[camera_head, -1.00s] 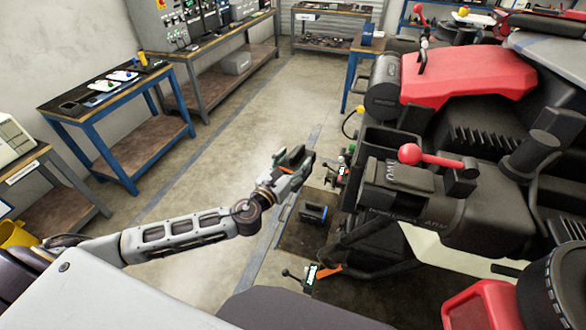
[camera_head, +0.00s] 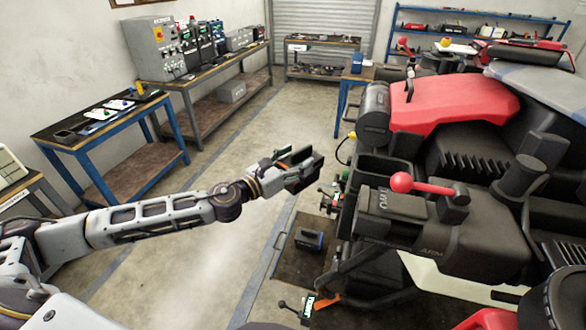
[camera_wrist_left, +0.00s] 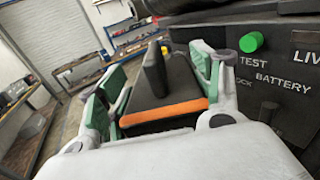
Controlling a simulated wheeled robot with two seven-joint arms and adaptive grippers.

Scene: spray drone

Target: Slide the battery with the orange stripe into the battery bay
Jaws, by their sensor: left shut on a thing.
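My left gripper (camera_head: 302,167) is shut on the battery with the orange stripe (camera_wrist_left: 165,108), a dark block with a raised handle; the stripe faces the wrist camera. The gripper and battery are in the air just left of the black machine (camera_head: 435,225). The machine has an open-topped dark compartment (camera_head: 387,166) to the right of the gripper; I cannot tell for sure that it is the battery bay. In the left wrist view a dark panel marked TEST and BATTERY (camera_wrist_left: 277,78), with a green button (camera_wrist_left: 251,42), is to the right of the battery. My right gripper is out of view.
A red-knobbed lever (camera_head: 428,186) stands out on the machine. A dark block with blue (camera_head: 309,239) rests on a dark mat (camera_head: 292,268) below the gripper. A blue-framed table (camera_head: 110,135) stands at the left. The floor between is clear.

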